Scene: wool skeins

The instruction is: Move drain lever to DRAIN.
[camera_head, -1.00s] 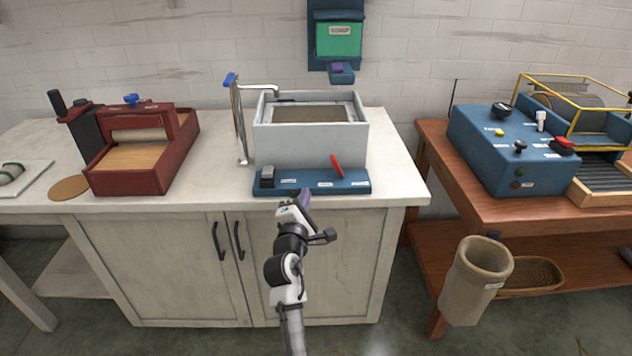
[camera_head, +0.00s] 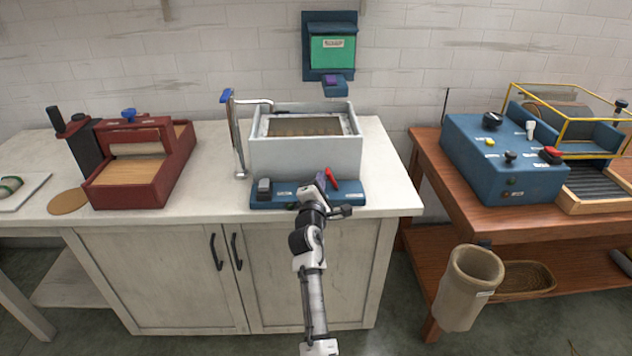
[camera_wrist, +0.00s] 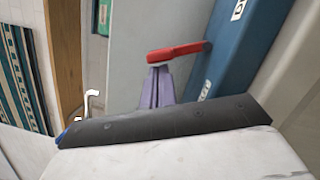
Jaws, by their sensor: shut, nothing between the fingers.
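The red drain lever (camera_head: 331,180) stands tilted on the right half of the blue control panel (camera_head: 351,194) at the front of the grey basin. In the wrist view the red lever (camera_wrist: 178,52) lies just beyond my fingertips and overlaps them in the picture; I cannot tell whether they touch. My gripper (camera_head: 320,180) is shut and empty, just left of the lever in the head view. Its purple fingers (camera_wrist: 157,88) are together in the wrist view. Labels on the panel are too small to read.
The grey basin (camera_head: 305,158) stands behind the panel, with a blue-handled tap (camera_head: 235,135) at its left. A black-and-grey switch (camera_head: 263,188) is on the panel's left end. A red press (camera_head: 130,185) stands farther left. The counter's front edge (camera_head: 200,214) is clear.

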